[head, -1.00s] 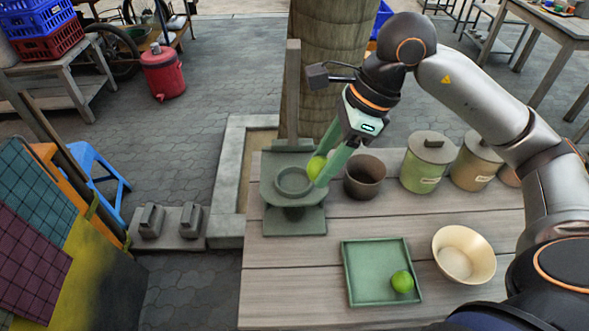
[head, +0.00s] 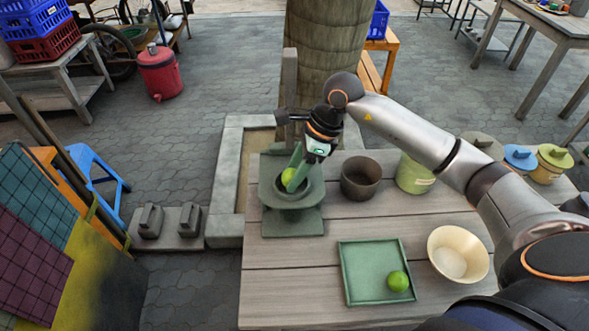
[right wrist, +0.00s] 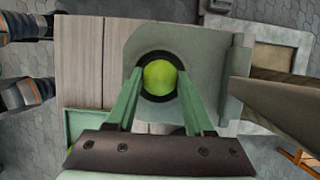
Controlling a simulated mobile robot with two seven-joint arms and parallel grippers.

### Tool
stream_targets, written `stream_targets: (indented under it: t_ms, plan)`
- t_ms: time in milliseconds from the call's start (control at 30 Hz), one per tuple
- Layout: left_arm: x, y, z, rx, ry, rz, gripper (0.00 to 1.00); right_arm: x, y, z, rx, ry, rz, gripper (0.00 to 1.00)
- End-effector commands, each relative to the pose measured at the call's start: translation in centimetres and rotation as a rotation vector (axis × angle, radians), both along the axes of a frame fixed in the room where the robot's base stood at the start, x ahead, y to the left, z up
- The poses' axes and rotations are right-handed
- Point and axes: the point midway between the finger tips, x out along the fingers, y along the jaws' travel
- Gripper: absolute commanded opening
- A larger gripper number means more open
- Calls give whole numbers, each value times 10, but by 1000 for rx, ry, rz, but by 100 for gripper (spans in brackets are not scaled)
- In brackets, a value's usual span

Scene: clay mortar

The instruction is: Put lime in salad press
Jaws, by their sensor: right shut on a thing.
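My right gripper (head: 295,173) is shut on a lime (head: 288,176) at the bowl of the grey-green salad press (head: 292,222). In the right wrist view the lime (right wrist: 160,77) sits between the two green fingers, over the dark round opening of the press (right wrist: 205,62). I cannot tell whether it touches the bottom of the bowl. A second lime (head: 398,281) lies in the green square tray (head: 358,292) at the front of the table. My left gripper is not in view.
A dark brown pot (head: 360,178) stands just right of the press. A cream bowl (head: 458,254) is right of the tray, and lidded canisters (head: 413,175) stand at the back right. The press's upright post (head: 290,95) rises behind its bowl. The table front left is bare.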

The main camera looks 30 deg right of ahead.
Motion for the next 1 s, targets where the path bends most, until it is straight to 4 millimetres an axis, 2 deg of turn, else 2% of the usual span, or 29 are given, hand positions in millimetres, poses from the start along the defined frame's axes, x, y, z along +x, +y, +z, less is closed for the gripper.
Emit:
stream_targets:
  t_ms: [267, 300, 400, 633, 767, 1000]
  plan:
    - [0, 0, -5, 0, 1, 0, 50, 0, 0, -4, 0, -1, 0, 0]
    - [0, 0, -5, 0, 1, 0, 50, 0, 0, -4, 0, 0, 0, 53]
    - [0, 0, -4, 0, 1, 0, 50, 0, 0, -3, 0, 0, 0, 65]
    - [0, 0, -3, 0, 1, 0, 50, 0, 0, -2, 0, 0, -1, 65]
    - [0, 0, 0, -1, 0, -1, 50, 0, -3, 7, 0, -3, -1, 65]
    - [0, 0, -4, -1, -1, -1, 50, -7, -18, 45, -2, -4, -2, 65]
